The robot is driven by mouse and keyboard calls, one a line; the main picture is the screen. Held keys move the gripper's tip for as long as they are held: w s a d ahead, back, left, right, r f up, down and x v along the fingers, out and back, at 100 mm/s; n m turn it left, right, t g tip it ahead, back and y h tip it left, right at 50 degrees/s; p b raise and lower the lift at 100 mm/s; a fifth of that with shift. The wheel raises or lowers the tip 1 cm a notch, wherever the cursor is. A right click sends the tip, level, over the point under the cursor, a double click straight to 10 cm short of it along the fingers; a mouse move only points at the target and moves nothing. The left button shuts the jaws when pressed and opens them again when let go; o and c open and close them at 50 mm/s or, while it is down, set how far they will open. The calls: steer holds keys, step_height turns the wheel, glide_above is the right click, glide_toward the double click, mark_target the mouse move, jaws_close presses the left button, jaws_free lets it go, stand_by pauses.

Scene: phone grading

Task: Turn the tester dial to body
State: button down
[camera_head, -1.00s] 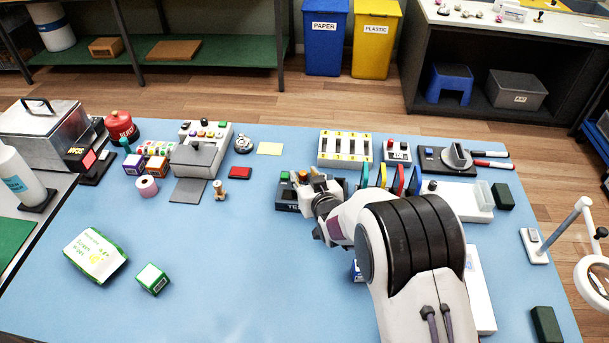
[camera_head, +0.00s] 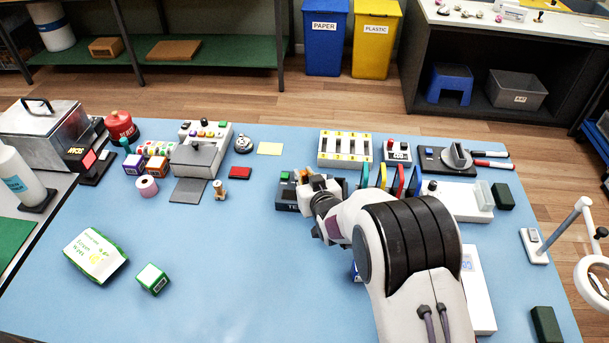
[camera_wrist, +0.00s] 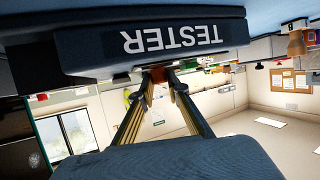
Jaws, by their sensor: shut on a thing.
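The tester (camera_head: 284,196) is a dark box near the middle of the blue table, partly hidden behind my gripper and arm. My gripper (camera_head: 301,178) is at the top of the tester. In the wrist view the tester's front (camera_wrist: 170,40) with its "TESTER" lettering fills the upper part and appears upside down. The gripper's fingers (camera_wrist: 160,84) meet at a small reddish-brown part beside the tester and are shut on it. This part is likely the dial, but its markings and setting are hidden.
Coloured upright pieces (camera_head: 400,180) stand right of the tester. A white slotted tray (camera_head: 345,149) and a small button box (camera_head: 397,150) lie behind it. A red block (camera_head: 240,172) and a wooden figure (camera_head: 220,190) are to the left. The front middle of the table is clear.

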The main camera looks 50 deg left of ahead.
steer(key=shift+s+a+m+t+h, duration=0.15)
steer(key=shift+m+t+h, duration=0.55)
steer(key=shift+m+t, duration=0.35)
steer(key=shift+s+a+m+t+h, duration=0.15)
steer(key=shift+m+t+h, duration=0.55)
steer(key=shift+m+t, duration=0.35)
steer(key=shift+s+a+m+t+h, duration=0.1)
steer(key=shift+m+t+h, duration=1.5)
steer(key=shift+m+h, duration=0.75)
steer(key=shift+r, duration=0.1)
steer(key=c, duration=2)
jaws_free()
steer(key=shift+o, duration=0.2)
steer(key=shift+s, duration=0.1)
steer(key=v, duration=1.2)
steer(key=shift+y, duration=0.25)
